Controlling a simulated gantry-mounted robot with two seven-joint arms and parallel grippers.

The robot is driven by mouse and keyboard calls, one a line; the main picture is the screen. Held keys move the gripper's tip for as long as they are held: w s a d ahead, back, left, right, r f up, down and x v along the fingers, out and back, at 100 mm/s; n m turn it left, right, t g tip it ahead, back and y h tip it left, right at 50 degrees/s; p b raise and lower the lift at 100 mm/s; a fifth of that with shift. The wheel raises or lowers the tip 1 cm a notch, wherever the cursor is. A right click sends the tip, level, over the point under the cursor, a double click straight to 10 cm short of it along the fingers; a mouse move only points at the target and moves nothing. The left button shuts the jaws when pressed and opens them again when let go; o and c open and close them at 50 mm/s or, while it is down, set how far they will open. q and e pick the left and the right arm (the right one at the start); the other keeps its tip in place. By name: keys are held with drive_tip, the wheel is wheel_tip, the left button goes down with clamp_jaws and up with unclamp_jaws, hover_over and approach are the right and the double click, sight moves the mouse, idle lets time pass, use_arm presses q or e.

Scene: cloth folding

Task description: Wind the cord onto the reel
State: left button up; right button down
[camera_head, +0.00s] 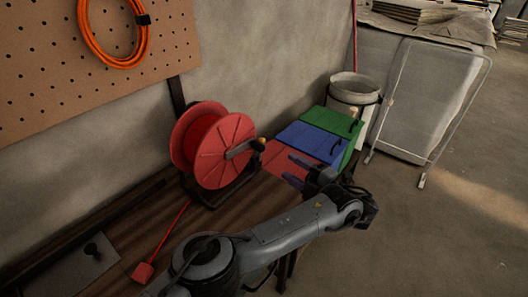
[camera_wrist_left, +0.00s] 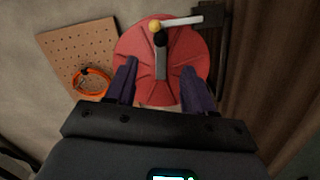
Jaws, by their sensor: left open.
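The red reel (camera_head: 218,160) stands upright in a dark stand on the brown bench, its crank (camera_head: 240,149) on the near face with a yellowish knob (camera_head: 262,141). A thin red cord (camera_head: 173,230) runs from the reel down to a red block (camera_head: 143,272) on the bench. My left gripper (camera_head: 290,169) is open and empty to the right of the reel, apart from it. In the left wrist view the reel (camera_wrist_left: 188,60) and crank (camera_wrist_left: 161,62) lie ahead between and beyond the fingers. My right gripper is not in view.
Red, blue (camera_head: 310,140) and green (camera_head: 332,120) panels with handles sit right of the reel. A white bucket (camera_head: 354,88) stands behind them. An orange coil (camera_head: 92,45) hangs on the pegboard (camera_head: 45,75). A grey plate (camera_head: 75,272) lies at lower left.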

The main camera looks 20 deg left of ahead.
sight(264, 150)
use_arm(q)
drive_tip(key=b+x, duration=0.5)
drive_tip(key=x, duration=0.5)
drive_tip(key=shift+w+a, duration=0.15)
drive_tip(key=shift+a, duration=0.1)
clamp_jaws()
